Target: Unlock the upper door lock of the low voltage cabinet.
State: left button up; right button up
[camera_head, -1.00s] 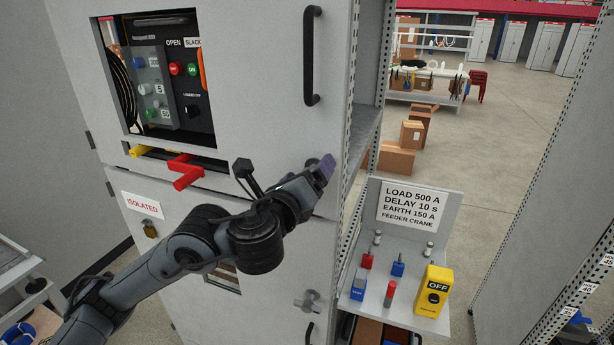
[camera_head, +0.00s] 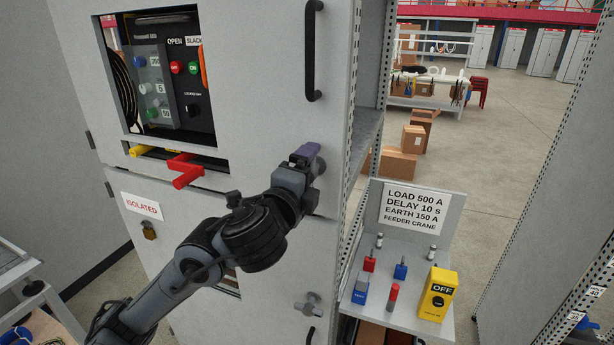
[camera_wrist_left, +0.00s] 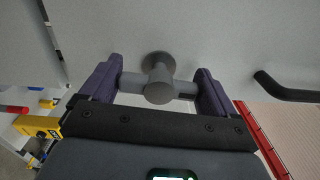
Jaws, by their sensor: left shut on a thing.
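The upper door lock is a grey T-shaped handle (camera_wrist_left: 160,82) on the light grey cabinet door (camera_head: 255,95). In the left wrist view it stands between the two purple fingers of my left gripper (camera_wrist_left: 158,88), with its crossbar reaching from finger to finger. My left gripper (camera_head: 306,158) is shut on this handle at the door's right edge. In the head view the gripper hides most of the lock. A similar lower lock (camera_head: 309,304) shows on the door below. My right gripper is not in view.
A black door handle (camera_head: 313,50) stands out above the lock. Red (camera_head: 184,170) and yellow (camera_head: 142,151) levers project to the left. On the right, a shelf carries a yellow OFF box (camera_head: 437,293) and a label plate (camera_head: 411,208). Cardboard boxes (camera_head: 398,163) stand behind.

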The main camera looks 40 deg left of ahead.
pick_arm(q)
jog(key=shift+n, duration=0.7)
jog(key=o, duration=0.8)
jog(key=shift+s, duration=0.1)
jog(key=shift+b+v, duration=3.6)
jog(key=shift+v, duration=1.7)
